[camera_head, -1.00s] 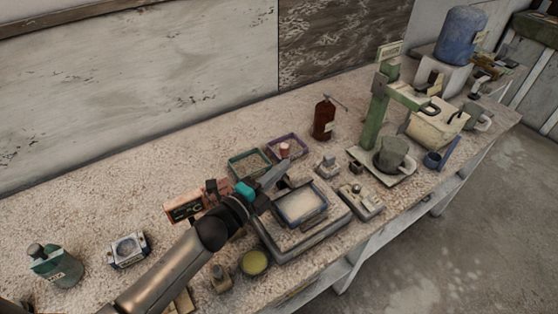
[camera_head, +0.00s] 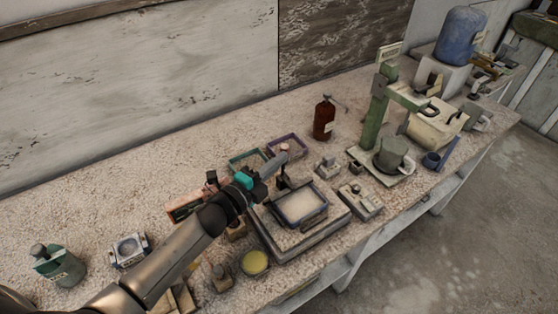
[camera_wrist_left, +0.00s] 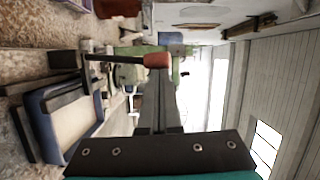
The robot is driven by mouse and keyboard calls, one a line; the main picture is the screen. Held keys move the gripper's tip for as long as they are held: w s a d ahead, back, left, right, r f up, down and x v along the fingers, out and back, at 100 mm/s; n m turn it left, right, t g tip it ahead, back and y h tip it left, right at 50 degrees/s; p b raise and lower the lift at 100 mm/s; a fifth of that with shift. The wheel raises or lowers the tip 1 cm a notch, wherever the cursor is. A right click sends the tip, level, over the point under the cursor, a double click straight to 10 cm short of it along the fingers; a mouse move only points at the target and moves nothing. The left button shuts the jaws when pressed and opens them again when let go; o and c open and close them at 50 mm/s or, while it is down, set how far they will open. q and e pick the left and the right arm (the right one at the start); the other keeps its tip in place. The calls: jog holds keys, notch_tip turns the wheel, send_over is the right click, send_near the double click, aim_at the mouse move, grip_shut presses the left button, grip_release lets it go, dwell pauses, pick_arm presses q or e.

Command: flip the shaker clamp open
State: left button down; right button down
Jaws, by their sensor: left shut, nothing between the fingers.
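The shaker (camera_head: 338,214) is a low grey base on the bench carrying a tray with a dark blue rim (camera_head: 322,217). The tray also shows at left in the left wrist view (camera_wrist_left: 42,122). The clamp lever (camera_head: 283,180) stands at the tray's back edge. In the left wrist view it is a dark rod (camera_wrist_left: 108,58) with an orange-red knob (camera_wrist_left: 156,60), pointing away from the bench. My left gripper (camera_head: 281,160) is shut and empty. Its fingertips (camera_wrist_left: 160,80) appear close to the knob; I cannot tell whether they touch. My right gripper is not in view.
A brown bottle (camera_head: 324,120) stands behind the shaker, near two small trays. A small device (camera_head: 360,200) and a green stand (camera_head: 376,115) with a pot (camera_head: 391,152) are on the right. A yellow-topped jar (camera_head: 254,262) is in front. The back left bench is clear.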

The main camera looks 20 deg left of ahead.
pick_arm(q)
jog(key=shift+w+a+r, duration=0.15)
jog(key=shift+a, duration=0.1)
jog(key=w+a+f+n+g+p, duration=0.1)
jog(key=w+a+n+g+p, duration=0.1)
jog(key=w+a+n, duration=0.3)
jog(key=shift+w+a+f+n+g+h+p, duration=0.2)
jog(key=shift+a+n+g+h+p, duration=0.15)
jog(key=shift+a+n+p, duration=0.45)
jog(key=shift+a, duration=0.1)
dwell(0.4)
